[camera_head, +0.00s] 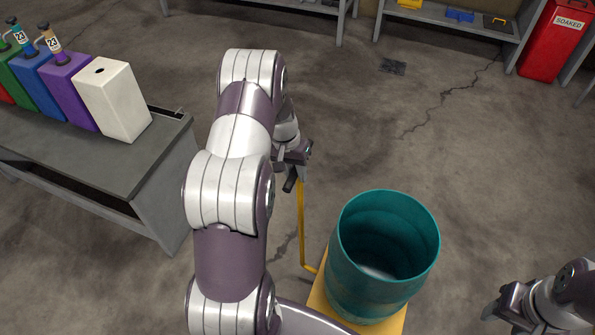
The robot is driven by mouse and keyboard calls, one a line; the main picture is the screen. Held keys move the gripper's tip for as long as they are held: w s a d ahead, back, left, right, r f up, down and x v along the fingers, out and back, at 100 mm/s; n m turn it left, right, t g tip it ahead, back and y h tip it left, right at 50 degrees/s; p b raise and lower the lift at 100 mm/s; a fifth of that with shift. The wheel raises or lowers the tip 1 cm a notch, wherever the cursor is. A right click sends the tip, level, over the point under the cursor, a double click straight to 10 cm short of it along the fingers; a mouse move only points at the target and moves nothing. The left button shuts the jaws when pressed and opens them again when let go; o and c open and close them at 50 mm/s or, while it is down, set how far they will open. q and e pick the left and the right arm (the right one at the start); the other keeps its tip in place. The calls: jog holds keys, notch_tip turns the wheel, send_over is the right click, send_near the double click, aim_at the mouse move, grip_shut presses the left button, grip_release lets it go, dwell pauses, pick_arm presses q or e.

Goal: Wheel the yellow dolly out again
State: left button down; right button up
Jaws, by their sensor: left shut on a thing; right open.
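The yellow dolly (318,305) is low on the floor at the bottom centre-right. A teal open-topped drum (365,285) stands upright on it and hides much of its deck. The dolly's thin yellow handle (301,225) rises from its left side. My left gripper (292,178) is shut on the top of the handle; its fingers are partly hidden by my arm. My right gripper (492,309) is open and empty at the bottom right, apart from the drum.
A grey bench (165,165) with coloured canisters and a white one (112,102) stands at the left. Shelves (440,14) line the back, with a red bin marked SOAKED (556,42) at the right. Cracked concrete floor (360,120) lies clear between.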

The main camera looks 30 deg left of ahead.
pick_arm(q)
jog(key=shift+r, duration=0.1)
jog(key=c, duration=1)
grip_release()
jog(key=r, duration=0.4)
jog(key=a+r, duration=0.1)
jog(key=r, duration=0.3)
jog(key=a+r, duration=0.1)
jog(key=r, duration=0.3)
jog(key=shift+s+a+r, duration=0.2)
jog(key=shift+s+r, duration=0.05)
jog(key=shift+s, duration=0.05)
